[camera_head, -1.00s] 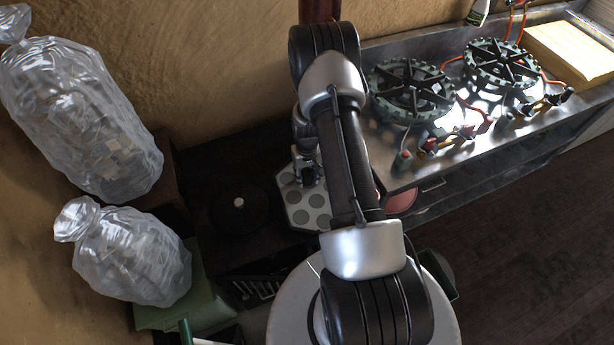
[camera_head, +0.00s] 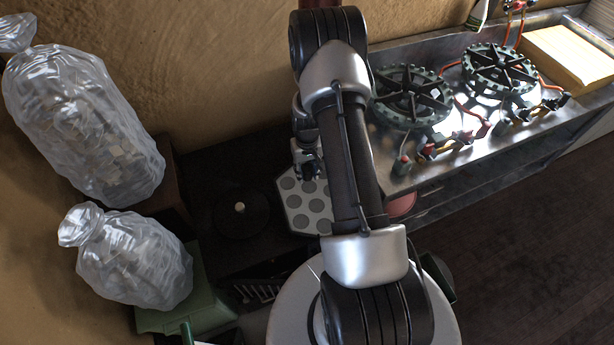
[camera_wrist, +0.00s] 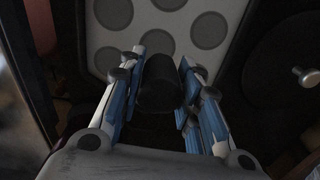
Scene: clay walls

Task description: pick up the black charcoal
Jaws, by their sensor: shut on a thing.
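The black charcoal (camera_wrist: 160,84) is a dark, rounded lump between the fingers of my gripper in the wrist view. My gripper (camera_wrist: 163,75) is shut on it, with a blue-and-white finger on each side. In the head view my gripper (camera_head: 307,172) is small and dark, at the upper left edge of a pale tray with round grey spots (camera_head: 297,222). The charcoal cannot be made out in the head view. In the wrist view the tray (camera_wrist: 180,45) lies beyond the fingertips.
A dark round lid with a pale knob (camera_head: 240,221) lies left of the tray. Two gas burners (camera_head: 411,95) stand on the metal counter at right. Clear plastic bags (camera_head: 135,255) stand at left above a green box (camera_head: 205,305). A clay wall (camera_head: 215,80) is behind.

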